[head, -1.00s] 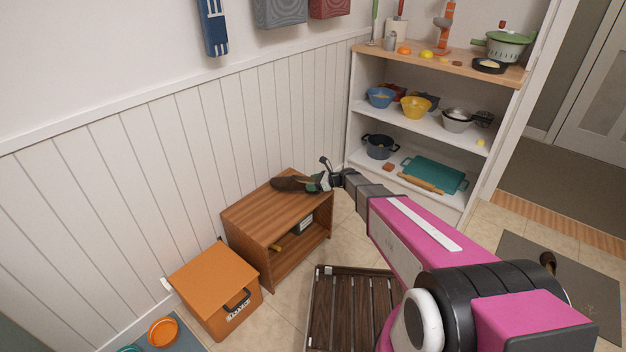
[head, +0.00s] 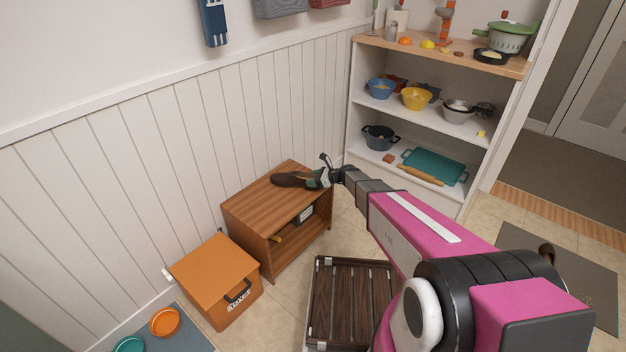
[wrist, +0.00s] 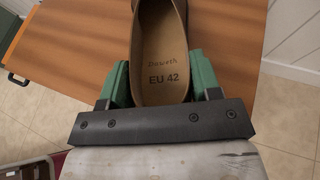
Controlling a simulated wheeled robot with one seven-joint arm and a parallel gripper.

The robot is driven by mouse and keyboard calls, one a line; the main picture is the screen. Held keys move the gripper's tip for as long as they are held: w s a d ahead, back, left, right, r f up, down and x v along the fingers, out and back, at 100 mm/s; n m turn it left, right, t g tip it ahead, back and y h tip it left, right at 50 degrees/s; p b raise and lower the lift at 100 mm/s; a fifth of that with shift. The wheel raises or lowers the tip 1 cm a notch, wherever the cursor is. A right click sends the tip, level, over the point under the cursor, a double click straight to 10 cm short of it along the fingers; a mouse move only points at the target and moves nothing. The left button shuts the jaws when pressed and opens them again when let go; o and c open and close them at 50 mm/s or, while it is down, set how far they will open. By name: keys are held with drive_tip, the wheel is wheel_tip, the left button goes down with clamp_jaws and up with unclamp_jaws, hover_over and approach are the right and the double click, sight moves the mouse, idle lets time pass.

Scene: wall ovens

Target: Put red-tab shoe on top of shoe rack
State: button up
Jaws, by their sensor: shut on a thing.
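A brown shoe (head: 290,180) is at the top of the wooden shoe rack (head: 262,207), near its back right end. In the wrist view the shoe (wrist: 160,50) shows its tan insole, printed "EU 42", with the heel end toward me. My gripper (head: 325,178) is shut on the shoe's heel end, its green fingers (wrist: 161,82) on both sides. The toe points left in the head view. The shoe is over the rack top (wrist: 85,40); I cannot tell whether its sole touches. No red tab shows.
An orange box (head: 215,278) stands left of the rack. A dark slatted rack (head: 345,300) lies on the floor in front. A white shelf unit (head: 440,130) with kitchenware stands behind my arm. The left part of the rack top is clear.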

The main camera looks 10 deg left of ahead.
drive_tip(key=shift+f, duration=0.35)
drive_tip(key=o, duration=1.2)
